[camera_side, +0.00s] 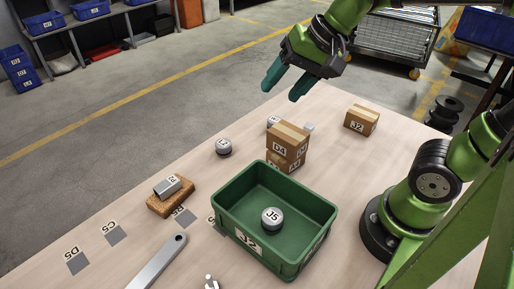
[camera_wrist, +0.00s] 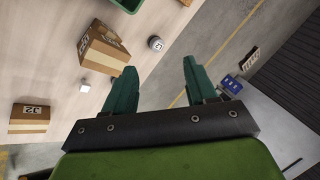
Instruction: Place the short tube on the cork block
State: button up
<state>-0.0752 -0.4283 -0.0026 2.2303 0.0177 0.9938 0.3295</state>
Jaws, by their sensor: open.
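The short tube (camera_side: 169,185), a grey metal piece with a white label, lies on top of the cork block (camera_side: 166,206) at the left of the table in the side view. It lies on its side, slightly askew to the block. My gripper (camera_side: 281,88) is open and empty, high above the far edge of the table, well to the right of the block and apart from it. In the wrist view my gripper's two teal fingers (camera_wrist: 158,82) are spread with nothing between them. The tube and the block are not seen in the wrist view.
A green bin (camera_side: 310,247) holds a round grey part (camera_side: 271,218). Behind it are stacked cartons (camera_side: 289,137). Another carton (camera_side: 361,120), a small pale cube (camera_side: 309,128) and a round part (camera_side: 223,147) stand apart. A metal bar (camera_side: 158,266) lies near the front.

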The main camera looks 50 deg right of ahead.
jog(key=s+d+f+n+t+h, duration=0.1)
jog(key=s+d+f+n, duration=0.1)
jog(key=s, duration=0.4)
jog(key=shift+d+n+t, duration=0.4)
jog(key=shift+d+n, duration=0.2)
jog(key=shift+n, duration=0.2)
